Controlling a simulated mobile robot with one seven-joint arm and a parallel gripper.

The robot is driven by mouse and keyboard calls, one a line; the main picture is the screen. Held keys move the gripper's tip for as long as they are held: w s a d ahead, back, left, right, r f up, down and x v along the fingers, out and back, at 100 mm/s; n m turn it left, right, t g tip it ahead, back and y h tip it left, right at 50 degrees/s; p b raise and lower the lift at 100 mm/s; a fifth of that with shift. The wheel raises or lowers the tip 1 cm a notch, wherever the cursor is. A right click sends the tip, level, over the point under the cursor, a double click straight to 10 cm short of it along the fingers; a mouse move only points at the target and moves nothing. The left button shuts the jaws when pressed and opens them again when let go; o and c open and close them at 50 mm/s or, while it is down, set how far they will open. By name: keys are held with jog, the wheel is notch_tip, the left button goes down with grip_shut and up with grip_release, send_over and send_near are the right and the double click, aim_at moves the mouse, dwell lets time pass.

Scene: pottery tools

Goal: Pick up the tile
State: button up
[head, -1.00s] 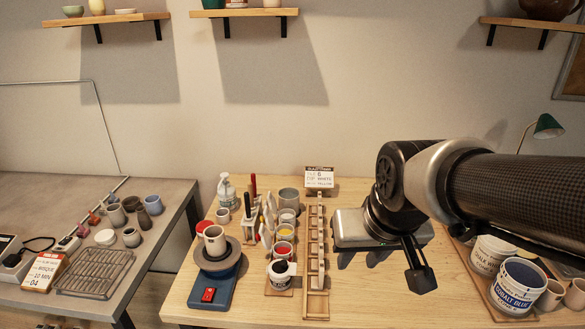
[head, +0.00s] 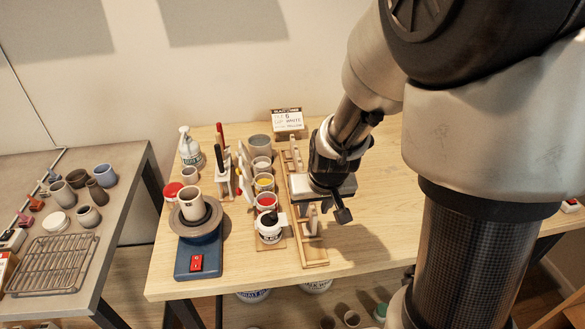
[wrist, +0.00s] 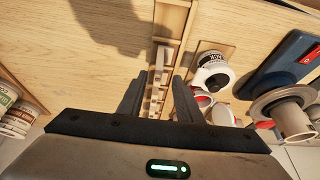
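A wooden rack (head: 314,254) stands on the table, with pale upright tiles in its slots. One tile (head: 312,218) shows near the front, partly hidden by my gripper (head: 328,204). Another pale tile (head: 296,156) shows farther back in the rack. In the wrist view, my gripper (wrist: 160,82) is open, its dark fingers on either side of the rack. A pale tile (wrist: 159,62) shows between or just beyond the fingertips. I cannot tell whether the fingers touch anything. A printed card (head: 288,120) stands behind the rack.
Left of the rack are several glaze cups (head: 264,182) and a black-labelled jar (head: 270,228). A blue wheel (head: 199,255) carries a mug (head: 191,203). A tool holder (head: 222,180) stands behind them. The table right of the rack is largely bare.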

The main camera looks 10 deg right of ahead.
aim_at(314, 213)
jog(key=x, duration=0.1)
jog(key=b+x, duration=0.1)
jog(key=x, duration=0.3)
jog(key=shift+s+d+f, duration=0.1)
jog(key=shift+s+d, duration=0.1)
jog(key=shift+s, duration=0.1)
jog(key=shift+w+f+b, duration=0.2)
jog(key=shift+f+b, duration=0.05)
jog(key=shift+b, duration=0.05)
jog(key=shift+c, duration=0.3)
grip_shut()
